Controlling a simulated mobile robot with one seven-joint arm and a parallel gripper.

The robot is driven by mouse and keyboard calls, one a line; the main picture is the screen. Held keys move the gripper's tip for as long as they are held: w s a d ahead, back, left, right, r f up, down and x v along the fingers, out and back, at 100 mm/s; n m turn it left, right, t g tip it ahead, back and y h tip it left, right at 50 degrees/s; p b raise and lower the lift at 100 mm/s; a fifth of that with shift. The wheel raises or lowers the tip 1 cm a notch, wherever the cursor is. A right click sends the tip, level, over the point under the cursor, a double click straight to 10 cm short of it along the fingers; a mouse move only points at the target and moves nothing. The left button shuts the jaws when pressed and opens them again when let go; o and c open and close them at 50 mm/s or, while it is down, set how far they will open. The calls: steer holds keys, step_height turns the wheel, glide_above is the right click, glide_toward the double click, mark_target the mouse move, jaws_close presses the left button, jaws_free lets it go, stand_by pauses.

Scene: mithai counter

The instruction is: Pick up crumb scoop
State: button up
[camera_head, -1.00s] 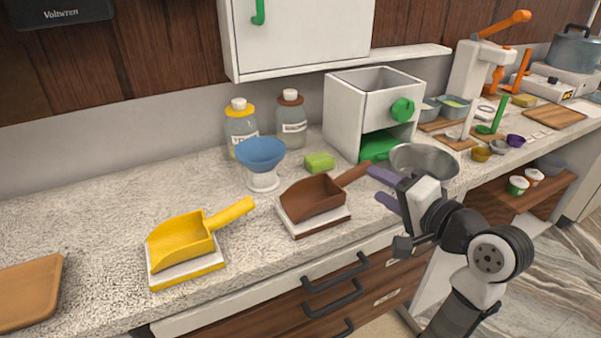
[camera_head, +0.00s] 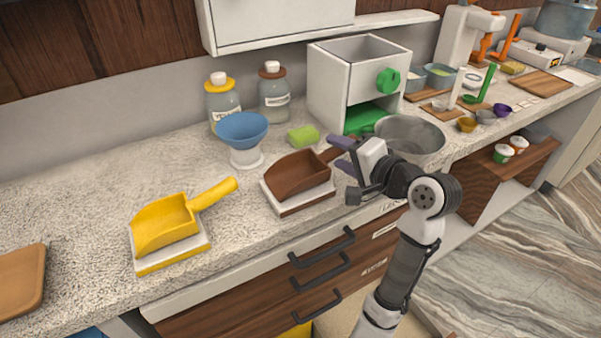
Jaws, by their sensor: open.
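Two scoops are on the counter, and I cannot tell by label which is the crumb scoop. The brown scoop (camera_head: 297,175) rests on a white and brown base, its handle pointing up and right. The yellow scoop (camera_head: 163,224) rests on a white and yellow base to the left, its handle also up and right. My gripper (camera_head: 341,155) is open, its purple fingers at the brown scoop's handle. The handle's end is partly hidden by the fingers. I cannot tell whether it lies between them or whether they touch it.
A metal bowl (camera_head: 410,138) stands just right of my gripper. Behind are a green sponge (camera_head: 303,136), a blue funnel-like bowl (camera_head: 243,128), two bottles and a white box (camera_head: 330,85) with a green knob. A wooden board (camera_head: 22,280) lies far left. Counter between the scoops is clear.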

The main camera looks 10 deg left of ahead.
mark_target(329, 149)
steer(key=shift+x, duration=1.95)
steer(key=shift+s, duration=0.1)
steer(key=c, duration=1)
steer(key=shift+r, duration=0.1)
